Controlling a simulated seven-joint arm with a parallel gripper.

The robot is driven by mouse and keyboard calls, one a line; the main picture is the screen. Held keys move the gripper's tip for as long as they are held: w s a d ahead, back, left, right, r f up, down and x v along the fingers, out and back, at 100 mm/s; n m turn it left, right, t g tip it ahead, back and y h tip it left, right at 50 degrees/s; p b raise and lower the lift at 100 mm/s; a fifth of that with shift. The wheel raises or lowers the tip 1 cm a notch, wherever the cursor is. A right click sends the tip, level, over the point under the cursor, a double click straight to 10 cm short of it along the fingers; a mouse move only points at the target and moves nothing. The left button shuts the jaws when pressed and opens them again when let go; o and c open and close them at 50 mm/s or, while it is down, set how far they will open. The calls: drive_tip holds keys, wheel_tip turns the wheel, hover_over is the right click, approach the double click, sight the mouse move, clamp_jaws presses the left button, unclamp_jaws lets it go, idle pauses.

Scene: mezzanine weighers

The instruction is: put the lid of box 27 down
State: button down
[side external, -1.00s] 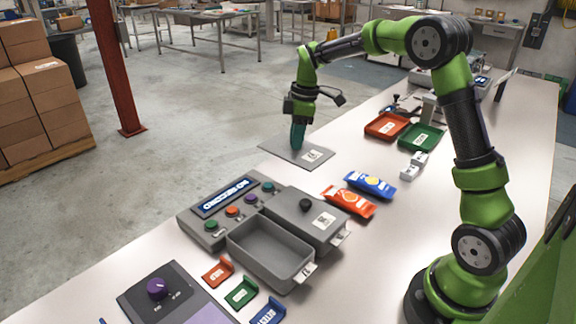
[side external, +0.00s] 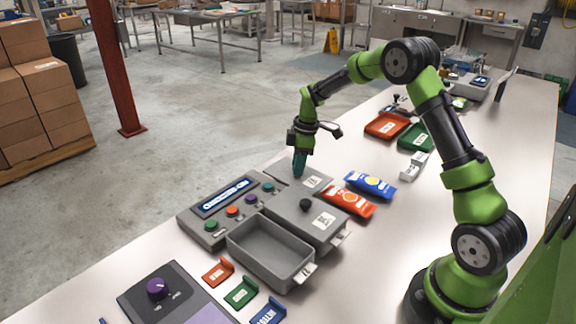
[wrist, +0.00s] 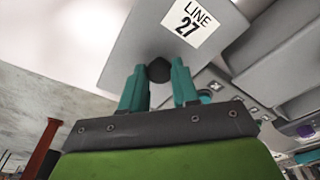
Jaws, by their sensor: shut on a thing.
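The grey lid (side external: 283,173) is flat and carries a white label that reads LINE 27 in the wrist view (wrist: 145,35). My gripper (side external: 299,174) is shut on the dark knob (wrist: 159,70) of this lid, with one teal finger on each side. The lid is just behind a closed grey box (side external: 290,215) with its own dark knob. I cannot tell how high the lid is above the bench or whether it touches that box. An open, empty grey box (side external: 268,252) stands in front of the closed one. Its tag is too small to read.
A control panel (side external: 207,229) with coloured buttons stands left of the boxes. Orange (side external: 352,204) and blue (side external: 371,184) packets lie to the right. Red (side external: 386,125) and green (side external: 416,138) trays sit farther back. Small coloured holders (side external: 241,292) lie in front.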

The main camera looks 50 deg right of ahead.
drive_tip(key=shift+f, duration=0.1)
drive_tip(key=shift+f, duration=0.4)
drive_tip(key=c, duration=0.8)
unclamp_jaws()
drive_tip(key=shift+c, duration=0.2)
